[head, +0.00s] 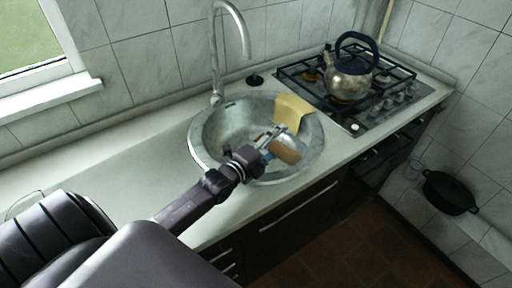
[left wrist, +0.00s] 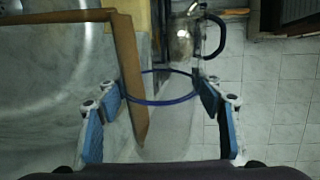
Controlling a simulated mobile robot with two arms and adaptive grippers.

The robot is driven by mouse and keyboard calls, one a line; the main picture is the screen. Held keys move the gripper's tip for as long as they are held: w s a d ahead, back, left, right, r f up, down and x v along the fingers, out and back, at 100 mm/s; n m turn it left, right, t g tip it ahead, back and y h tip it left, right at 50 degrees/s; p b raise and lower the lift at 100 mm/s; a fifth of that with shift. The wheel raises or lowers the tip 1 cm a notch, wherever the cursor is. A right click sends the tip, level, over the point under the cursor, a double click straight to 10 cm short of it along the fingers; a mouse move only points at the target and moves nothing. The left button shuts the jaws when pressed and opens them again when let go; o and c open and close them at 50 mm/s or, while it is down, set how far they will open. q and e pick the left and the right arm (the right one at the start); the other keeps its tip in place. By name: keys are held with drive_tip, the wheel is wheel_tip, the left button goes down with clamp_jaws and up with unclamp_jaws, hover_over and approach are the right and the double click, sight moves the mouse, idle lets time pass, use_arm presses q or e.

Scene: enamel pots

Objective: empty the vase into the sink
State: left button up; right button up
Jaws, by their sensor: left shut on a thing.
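A clear glass vase with a blue rim (left wrist: 168,128) is held between the blue-padded fingers of my left gripper (left wrist: 160,122) in the left wrist view. My left gripper (head: 268,143) also shows in the head view, over the right part of the round metal sink (head: 218,146). The vase is hard to make out there. A brown, flat-looking piece (head: 285,151) shows right by the gripper; I cannot tell whether it is inside the vase or behind it. The vase's contents are unclear. My right gripper is out of view.
A yellow cloth or board (head: 293,109) lies at the sink's back right rim. The curved faucet (head: 216,60) stands behind the sink. A metal kettle (head: 349,77) sits on the gas hob. A dark pot (head: 449,192) stands at the right. The counter left of the sink is mostly clear.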

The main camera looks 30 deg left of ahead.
use_arm(q)
drive_tip(key=shift+a+n, duration=0.35)
drive_tip(key=shift+n, duration=0.35)
drive_tip(key=shift+c, duration=0.2)
idle(0.4)
